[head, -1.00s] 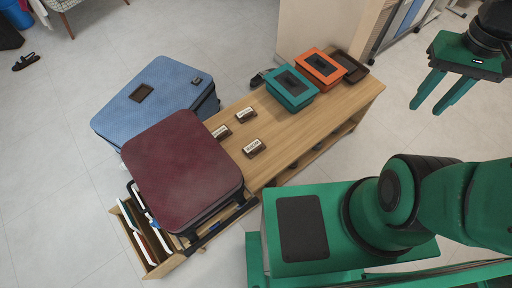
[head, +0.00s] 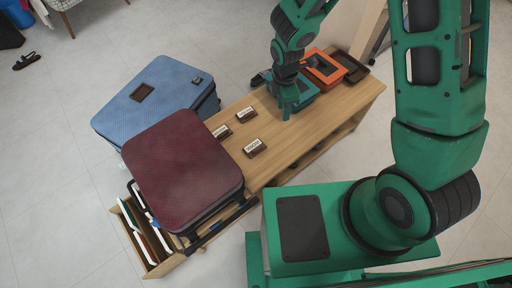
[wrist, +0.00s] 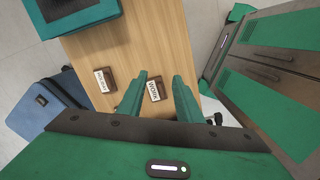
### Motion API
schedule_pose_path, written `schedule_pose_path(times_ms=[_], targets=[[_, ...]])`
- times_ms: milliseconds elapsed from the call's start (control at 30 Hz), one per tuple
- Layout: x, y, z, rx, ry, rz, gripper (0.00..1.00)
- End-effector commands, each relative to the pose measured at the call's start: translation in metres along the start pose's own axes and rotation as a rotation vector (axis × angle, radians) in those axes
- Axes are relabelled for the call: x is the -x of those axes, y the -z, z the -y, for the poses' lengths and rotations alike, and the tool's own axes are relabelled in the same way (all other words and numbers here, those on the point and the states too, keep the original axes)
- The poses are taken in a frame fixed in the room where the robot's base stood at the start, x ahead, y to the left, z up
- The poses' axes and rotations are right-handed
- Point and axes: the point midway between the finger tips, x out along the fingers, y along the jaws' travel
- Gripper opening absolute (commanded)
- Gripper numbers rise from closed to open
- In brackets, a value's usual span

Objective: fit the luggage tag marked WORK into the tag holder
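Several small dark brown tags with white labels lie on the wooden bench. The nearest tag (head: 254,147) seems to read WORK, though its print is small. In the wrist view this tag (wrist: 155,90) shows between my fingers, on the bench beyond them. Another tag (head: 245,114) lies farther back and also shows in the wrist view (wrist: 104,80); a third (head: 221,131) lies near the red suitcase. A dark brown patch on the blue suitcase looks like the tag holder (head: 142,92). My gripper (head: 287,114) is open and empty above the bench, right of the tags.
The red suitcase (head: 183,165) sits at the bench's left end, beside the blue suitcase (head: 172,105). A teal box (head: 304,98), an orange box (head: 322,69) and a dark tray (head: 353,66) are at the far right end. Bench top (head: 290,138) near the tags is clear.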

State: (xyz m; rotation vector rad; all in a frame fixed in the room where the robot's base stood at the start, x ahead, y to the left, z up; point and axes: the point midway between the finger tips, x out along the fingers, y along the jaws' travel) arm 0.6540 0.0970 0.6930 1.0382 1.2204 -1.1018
Motion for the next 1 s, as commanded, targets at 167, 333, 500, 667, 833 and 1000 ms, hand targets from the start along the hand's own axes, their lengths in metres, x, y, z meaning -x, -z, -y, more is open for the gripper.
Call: schedule_pose_path(times_ms=[167, 333, 500, 667, 833, 1000], targets=[[-0.05, 0.062, 0.01, 0.271, 0.005, -0.045, 0.32], [-0.073, 0.09, 0.018, 0.399, -0.001, -0.07, 0.32], [-0.089, 0.098, 0.019, 0.429, -0.001, -0.076, 0.32], [-0.111, 0.099, 0.02, 0.426, 0.0, -0.076, 0.32], [-0.128, 0.1, 0.019, 0.424, -0.002, -0.075, 0.32], [-0.135, 0.1, 0.019, 0.424, -0.002, -0.075, 0.32]])
